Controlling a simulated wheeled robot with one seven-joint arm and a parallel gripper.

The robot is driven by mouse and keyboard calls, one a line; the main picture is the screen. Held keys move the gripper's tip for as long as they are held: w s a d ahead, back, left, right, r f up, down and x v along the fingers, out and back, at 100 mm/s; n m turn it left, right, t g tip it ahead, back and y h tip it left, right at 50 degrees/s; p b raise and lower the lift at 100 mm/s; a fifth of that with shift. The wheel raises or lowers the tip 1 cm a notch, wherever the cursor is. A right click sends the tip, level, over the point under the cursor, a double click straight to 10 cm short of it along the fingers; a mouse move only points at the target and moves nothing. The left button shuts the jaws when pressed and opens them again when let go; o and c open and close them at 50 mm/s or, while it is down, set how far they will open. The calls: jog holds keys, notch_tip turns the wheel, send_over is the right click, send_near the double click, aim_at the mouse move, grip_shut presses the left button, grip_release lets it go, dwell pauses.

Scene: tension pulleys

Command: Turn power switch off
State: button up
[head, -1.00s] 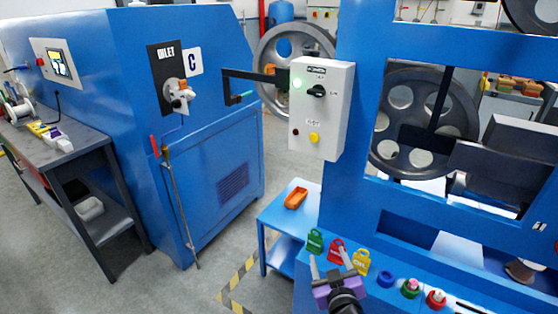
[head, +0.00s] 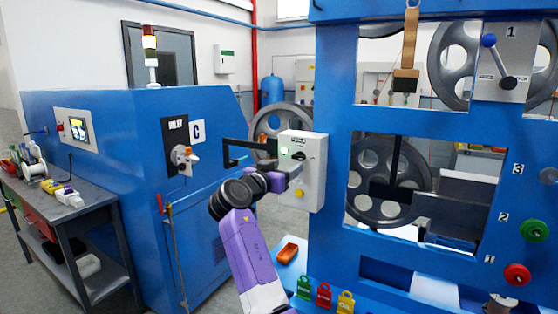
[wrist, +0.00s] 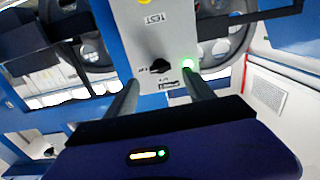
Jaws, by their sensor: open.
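The power switch is a black rotary knob (head: 299,156) on a light grey control box (head: 315,180) mounted on the blue frame. My gripper (head: 294,173) is raised in front of the box, just below the knob in the head view. In the wrist view, the box appears upside down, with the knob (wrist: 159,66) between the two fingers and the lit lamp (wrist: 188,64) near the right fingertip. My gripper (wrist: 160,84) is open and empty. I cannot tell whether a finger touches the knob.
The blue cabinet (head: 110,150) stands to the left. A yellow button (head: 299,193) is lower on the box.

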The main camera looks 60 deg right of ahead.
aim_at(297, 157)
jog(key=shift+w+d+r+p, duration=0.15)
jog(key=shift+d+p, duration=0.25)
jog(key=shift+d, duration=0.85)
jog(key=shift+w+d+r+p, duration=0.15)
jog(key=shift+d+p, duration=0.2)
jog(key=shift+d, duration=0.9)
jog(key=shift+w+d+r+p, duration=0.15)
jog(key=shift+d+p, duration=0.25)
jog(key=shift+d, duration=0.85)
jog(key=shift+s, duration=0.1)
grip_shut()
